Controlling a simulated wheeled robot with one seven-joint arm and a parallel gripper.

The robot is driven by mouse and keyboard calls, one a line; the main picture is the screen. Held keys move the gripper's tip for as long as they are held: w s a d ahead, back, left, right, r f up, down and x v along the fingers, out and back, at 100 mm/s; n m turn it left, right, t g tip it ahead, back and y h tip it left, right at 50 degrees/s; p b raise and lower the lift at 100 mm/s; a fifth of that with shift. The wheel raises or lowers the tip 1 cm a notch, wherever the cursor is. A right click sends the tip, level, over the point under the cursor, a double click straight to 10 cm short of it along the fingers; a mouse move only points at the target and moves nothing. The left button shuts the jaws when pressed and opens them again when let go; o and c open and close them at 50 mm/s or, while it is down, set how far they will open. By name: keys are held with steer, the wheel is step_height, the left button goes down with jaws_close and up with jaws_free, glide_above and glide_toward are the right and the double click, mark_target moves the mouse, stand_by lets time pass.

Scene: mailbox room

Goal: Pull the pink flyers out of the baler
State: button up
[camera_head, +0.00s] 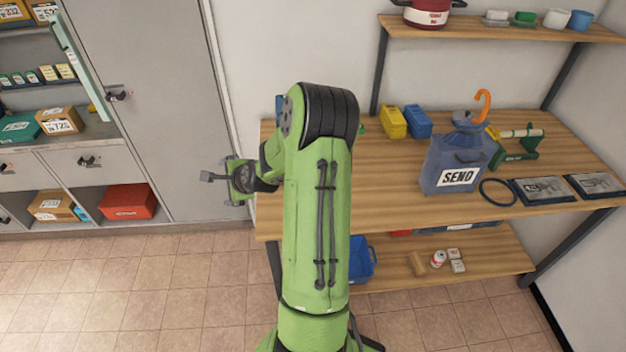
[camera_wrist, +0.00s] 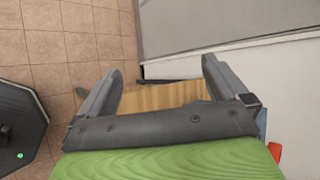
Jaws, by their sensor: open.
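I see no pink flyers in either view, and I cannot pick out a baler for sure. My gripper (camera_head: 222,183) is at the left end of the wooden workbench (camera_head: 385,205), in front of the grey cabinet door, and it points left. In the wrist view my gripper (camera_wrist: 163,75) has its two fingers wide apart with nothing between them. Wood, tiled floor and a pale wall show beyond the fingers. My arm hides part of the bench's left side.
A lower shelf holds a blue bin (camera_head: 362,260). Shelving (camera_head: 35,105) with boxes is left. Floor (camera_head: 130,290) in front is clear.

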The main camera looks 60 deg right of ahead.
steer(key=s+d+f+m+g+h, duration=0.1)
steer(key=s+d+f+m+h, duration=0.3)
steer(key=s+d+m, duration=0.4)
steer(key=s+d+f+m+g+h, duration=0.1)
steer(key=s+d+f+m+h, duration=0.3)
steer(key=d+m, duration=0.7)
steer(key=s+f+m, duration=0.1)
steer(key=s+f, duration=0.1)
steer(key=s, duration=0.2)
steer(key=shift+d+f+m, duration=0.3)
steer(key=shift+f+m, duration=0.05)
steer(key=shift+m, duration=0.05)
steer(key=shift+w+f, duration=0.1)
